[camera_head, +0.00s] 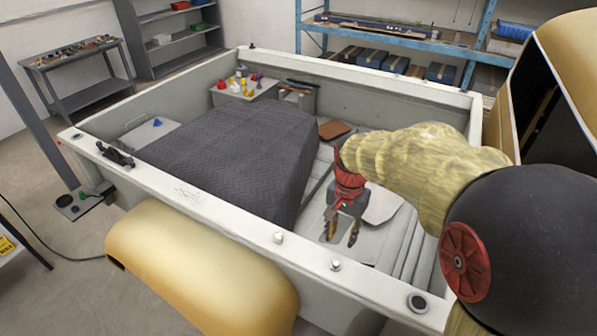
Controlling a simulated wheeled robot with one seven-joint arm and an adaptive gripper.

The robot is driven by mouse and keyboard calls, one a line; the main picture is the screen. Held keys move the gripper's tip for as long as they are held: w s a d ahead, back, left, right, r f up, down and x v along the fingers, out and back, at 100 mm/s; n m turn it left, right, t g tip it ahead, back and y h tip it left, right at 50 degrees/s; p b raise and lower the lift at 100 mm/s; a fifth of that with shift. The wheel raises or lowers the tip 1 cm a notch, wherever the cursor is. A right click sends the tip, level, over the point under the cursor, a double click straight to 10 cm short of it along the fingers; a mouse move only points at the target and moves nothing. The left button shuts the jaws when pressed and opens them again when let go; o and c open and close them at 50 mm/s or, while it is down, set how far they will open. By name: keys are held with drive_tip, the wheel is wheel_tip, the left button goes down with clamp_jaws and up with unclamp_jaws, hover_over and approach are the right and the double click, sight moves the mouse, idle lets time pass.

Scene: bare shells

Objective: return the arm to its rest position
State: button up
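My arm comes in from the right, a pale yellow sleeve (425,165) and a dark round joint with a red disc, and reaches over the wall of a white open box like a truck bed. My gripper (341,238) hangs below a red wrist, fingers pointing down. Its two fingers are apart with nothing seen between them. It is over the pale ribbed floor of the bed, right of a dark grey quilted cover (235,150). I cannot tell how far the fingertips are above the floor.
The bed's near wall (230,215) and far wall (380,95) enclose my gripper. A brown flat piece (334,130) lies beyond it. Small coloured items stand on a grey box (243,92) at the far corner. Shelves (400,45) stand behind. A tan rounded body (195,265) is in front.

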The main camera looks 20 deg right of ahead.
drive_tip(key=s+a+f+n+t+b, duration=0.5)
drive_tip(key=s+a+n+b, duration=0.6)
drive_tip(key=b, duration=0.8)
drive_tip(key=shift+s+a+f+t, duration=0.3)
drive_tip(key=shift+s+a+f, duration=0.4)
drive_tip(key=shift+s, duration=0.1)
drive_tip(key=shift+r, duration=0.15)
idle(0.8)
